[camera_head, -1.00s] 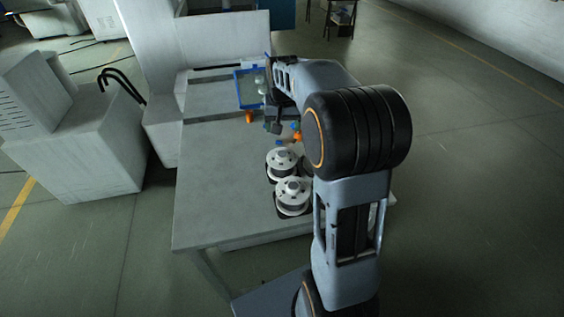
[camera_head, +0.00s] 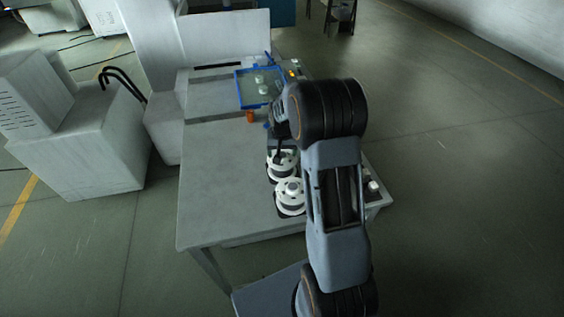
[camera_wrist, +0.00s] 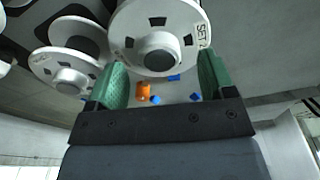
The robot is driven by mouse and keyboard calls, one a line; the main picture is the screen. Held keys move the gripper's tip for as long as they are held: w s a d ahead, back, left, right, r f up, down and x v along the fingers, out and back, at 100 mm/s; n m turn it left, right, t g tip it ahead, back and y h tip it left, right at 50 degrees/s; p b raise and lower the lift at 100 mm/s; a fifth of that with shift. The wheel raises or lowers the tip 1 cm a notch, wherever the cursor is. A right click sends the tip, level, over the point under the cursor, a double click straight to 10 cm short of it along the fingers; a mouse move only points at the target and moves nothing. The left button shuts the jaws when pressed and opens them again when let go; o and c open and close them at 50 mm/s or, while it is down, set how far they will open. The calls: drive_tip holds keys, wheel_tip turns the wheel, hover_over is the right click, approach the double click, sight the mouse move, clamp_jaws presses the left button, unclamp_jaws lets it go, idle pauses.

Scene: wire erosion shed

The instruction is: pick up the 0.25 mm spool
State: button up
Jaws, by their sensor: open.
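Several white flanged spools stand on the grey table. In the wrist view one spool (camera_wrist: 158,36) lies between the two green fingertips of my open gripper (camera_wrist: 161,75). Its flange has dark slots and partly readable lettering; I cannot read 0.25 mm on any spool. Whether the fingers touch it is unclear. More spools (camera_wrist: 62,70) sit left of it. In the head view my gripper (camera_head: 280,150) points down over the far spool (camera_head: 283,172), partly covering it; a nearer spool (camera_head: 290,198) stands in front. My arm hides part of the group.
The table (camera_head: 215,200) is clear on its left side. A blue-rimmed tray (camera_head: 240,97) with small pale items lies at the back, with an orange piece (camera_head: 250,116) in front of it. A grey machine cabinet (camera_head: 80,150) stands left of the table.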

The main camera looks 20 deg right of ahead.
drive_tip(key=shift+f, duration=0.55)
clamp_jaws()
idle(0.4)
drive_tip(key=shift+w+r, duration=0.1)
